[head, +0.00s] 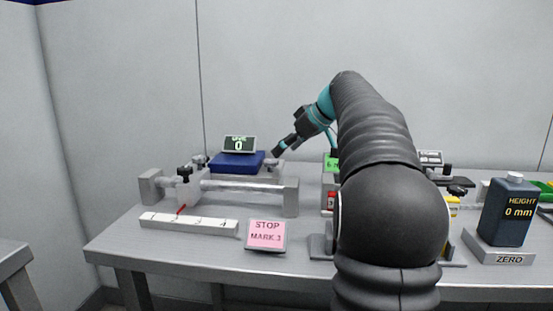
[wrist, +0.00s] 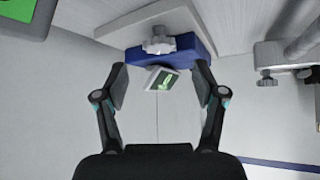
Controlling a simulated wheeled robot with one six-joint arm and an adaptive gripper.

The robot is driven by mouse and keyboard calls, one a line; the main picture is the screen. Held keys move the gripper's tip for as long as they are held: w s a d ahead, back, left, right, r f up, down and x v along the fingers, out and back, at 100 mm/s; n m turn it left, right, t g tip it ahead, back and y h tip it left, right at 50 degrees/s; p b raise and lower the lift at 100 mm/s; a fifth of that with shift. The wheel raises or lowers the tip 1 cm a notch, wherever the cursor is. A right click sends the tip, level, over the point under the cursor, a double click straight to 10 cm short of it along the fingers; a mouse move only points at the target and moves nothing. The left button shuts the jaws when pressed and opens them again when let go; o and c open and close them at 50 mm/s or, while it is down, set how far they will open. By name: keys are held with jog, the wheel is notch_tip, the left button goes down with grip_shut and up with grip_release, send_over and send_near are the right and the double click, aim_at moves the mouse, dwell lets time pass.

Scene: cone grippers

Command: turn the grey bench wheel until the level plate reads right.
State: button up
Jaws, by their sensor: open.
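A grey lobed wheel (wrist: 158,40) shows against a blue block (wrist: 190,47) in the wrist view; in the head view a small grey knob (head: 273,165) sits at the right end of the blue block (head: 236,161). A tilted display plate (head: 239,144) stands at the block and reads 0; its upper word is hard to read. The plate also shows in the wrist view (wrist: 165,80), between my fingers in the picture. My gripper (head: 280,150) is open and empty, close to the knob and block. In the wrist view my gripper (wrist: 160,84) has its fingers wide apart, with the wheel beyond them.
A slide rig (head: 240,185) with a dark knob (head: 184,170) and a white scale (head: 190,223) lies left. A pink card (head: 265,234) reads STOP MARK 3. A dark block (head: 508,212) reading HEIGHT 0 mm stands right. My arm hides the bench's middle.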

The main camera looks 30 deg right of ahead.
aim_at(273, 161)
jog(key=shift+x, duration=2.75)
jog(key=shift+c, duration=0.3)
jog(key=c, duration=1.1)
jog(key=shift+s, duration=0.1)
